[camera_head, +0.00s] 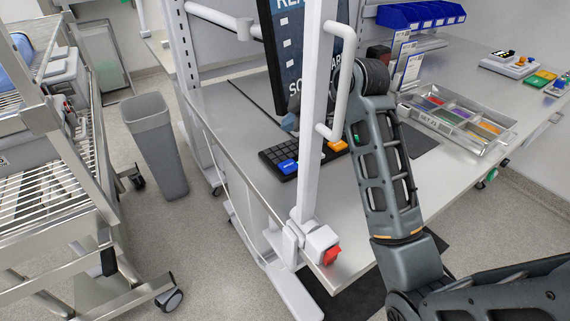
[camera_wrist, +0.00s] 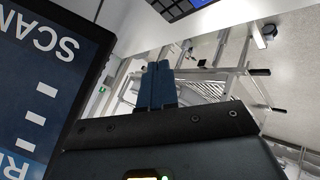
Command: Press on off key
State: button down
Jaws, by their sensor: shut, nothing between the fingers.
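A black keypad (camera_head: 290,157) lies on the grey bench below the monitor, with a blue key (camera_head: 288,167) at its near left and an orange key (camera_head: 338,145) at its right. I cannot read which one is the on off key. In the wrist view, part of the keypad (camera_wrist: 185,6) shows upside down at the top edge. My gripper (camera_wrist: 158,70) is shut and empty, its two blue fingers together, apart from the keypad. In the head view, a white post and my arm hide most of the gripper; a small bluish part (camera_head: 290,122) shows above the keypad.
The monitor (camera_head: 291,60) stands close to my gripper and fills the left of the wrist view (camera_wrist: 45,85). A white post (camera_head: 312,130) with a handle stands in front. A sorted parts tray (camera_head: 412,98) lies right. A bin (camera_head: 158,150) and wire cart stand left.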

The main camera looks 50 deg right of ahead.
jog(key=shift+f, duration=0.15)
jog(key=b, duration=0.5)
send_over(291, 167)
notch_tip(291, 167, down, 7)
jog(key=shift+r, duration=0.1)
jog(key=shift+f, duration=0.85)
jog(key=shift+f, duration=0.15)
dwell(0.9)
jog(key=shift+f+b, duration=0.25)
jog(key=shift+b, duration=0.05)
jog(key=shift+f, duration=0.5)
dwell(0.9)
jog(key=shift+r, duration=0.15)
jog(key=shift+r+p, duration=0.7)
jog(key=shift+r, duration=0.1)
